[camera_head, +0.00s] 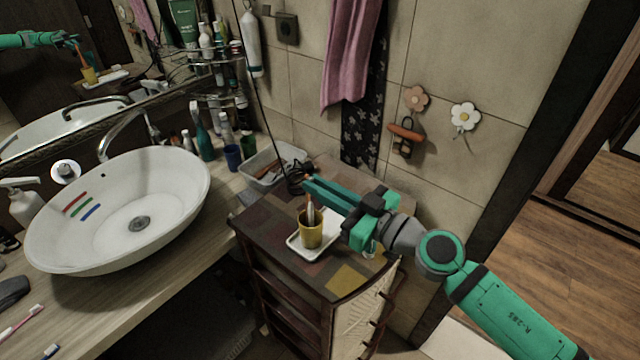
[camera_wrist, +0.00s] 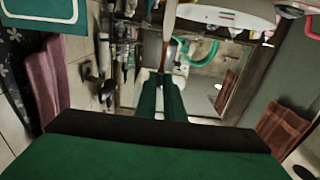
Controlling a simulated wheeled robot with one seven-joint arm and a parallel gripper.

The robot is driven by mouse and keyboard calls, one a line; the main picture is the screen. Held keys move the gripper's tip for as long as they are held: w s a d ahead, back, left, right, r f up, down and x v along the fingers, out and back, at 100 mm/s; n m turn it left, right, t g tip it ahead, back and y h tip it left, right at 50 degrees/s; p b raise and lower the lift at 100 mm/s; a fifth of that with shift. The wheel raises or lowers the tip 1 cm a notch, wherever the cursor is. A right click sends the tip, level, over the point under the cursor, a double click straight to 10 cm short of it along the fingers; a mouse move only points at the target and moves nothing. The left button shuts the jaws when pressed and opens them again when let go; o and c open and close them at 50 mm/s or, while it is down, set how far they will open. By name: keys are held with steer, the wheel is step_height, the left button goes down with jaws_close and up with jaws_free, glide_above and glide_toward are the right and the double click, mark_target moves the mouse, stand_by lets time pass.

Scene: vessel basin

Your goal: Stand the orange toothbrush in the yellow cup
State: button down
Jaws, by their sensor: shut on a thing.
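The yellow cup (camera_head: 311,237) stands upright on a small white tray (camera_head: 296,244) on top of the dark cabinet. My gripper (camera_head: 309,187) reaches in from the right above the cup, its fingers shut on the orange toothbrush (camera_head: 310,213). The brush is close to upright, and its lower part shows at the cup's mouth. How deep it reaches is hidden by the cup's wall. In the wrist view the brush (camera_wrist: 169,35) runs up from between the fingertips (camera_wrist: 163,78). The cup is not clearly visible there.
A white basin (camera_head: 175,215) with coloured strips inside stands on the wooden counter at left. A bin (camera_head: 262,168) of items, a blue cup (camera_head: 232,157) and bottles stand behind. More toothbrushes (camera_head: 22,322) lie at front left. A pink towel (camera_head: 350,50) hangs on the wall.

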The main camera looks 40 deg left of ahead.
steer(key=c, duration=1.8)
jaws_free()
steer(key=shift+d, duration=0.15)
steer(key=d, duration=1)
steer(key=shift+s+d, duration=0.3)
steer(key=shift+s, duration=0.1)
steer(key=shift+s, duration=0.1)
